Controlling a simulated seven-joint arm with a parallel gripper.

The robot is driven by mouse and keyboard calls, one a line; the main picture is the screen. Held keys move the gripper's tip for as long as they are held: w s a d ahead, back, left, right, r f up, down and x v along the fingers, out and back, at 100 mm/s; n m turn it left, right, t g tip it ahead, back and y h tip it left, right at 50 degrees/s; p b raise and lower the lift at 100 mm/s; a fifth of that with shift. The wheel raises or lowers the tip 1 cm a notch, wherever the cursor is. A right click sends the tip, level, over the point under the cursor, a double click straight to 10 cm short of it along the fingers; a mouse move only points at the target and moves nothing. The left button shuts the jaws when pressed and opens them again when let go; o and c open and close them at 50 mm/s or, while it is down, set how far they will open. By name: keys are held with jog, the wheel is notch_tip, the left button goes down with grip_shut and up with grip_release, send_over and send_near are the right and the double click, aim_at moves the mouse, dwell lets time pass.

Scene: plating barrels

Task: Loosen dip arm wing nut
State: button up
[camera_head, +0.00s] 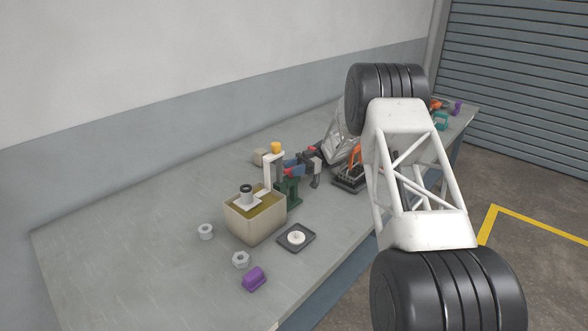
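A beige open tank (257,224) of murky yellowish liquid stands mid-table. Behind it rises a white upright post (268,173) with a yellow knob (277,147) on top, perhaps the wing nut; its shape is too small to make out. A white arm (262,194) reaches from the post over the tank. A dark cylinder with a pale top (246,190) sits on a white plate above the tank. My white arm link and black joints fill the right side and hide part of the table.
A green stand with blue, red and dark grey parts (289,191) is close right of the post. The table's left is clear.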

jog(key=shift+o, duration=1.3)
jog(key=shift+r, duration=0.15)
jog(key=shift+r, duration=1.55)
jog(key=s+d+r, duration=0.1)
jog(key=s+d, duration=0.1)
jog(key=s, duration=1.3)
jog(key=shift+s+d+r, duration=0.15)
jog(key=shift+s+r, duration=0.15)
jog(key=shift+s, duration=0.1)
jog(key=shift+r, duration=0.1)
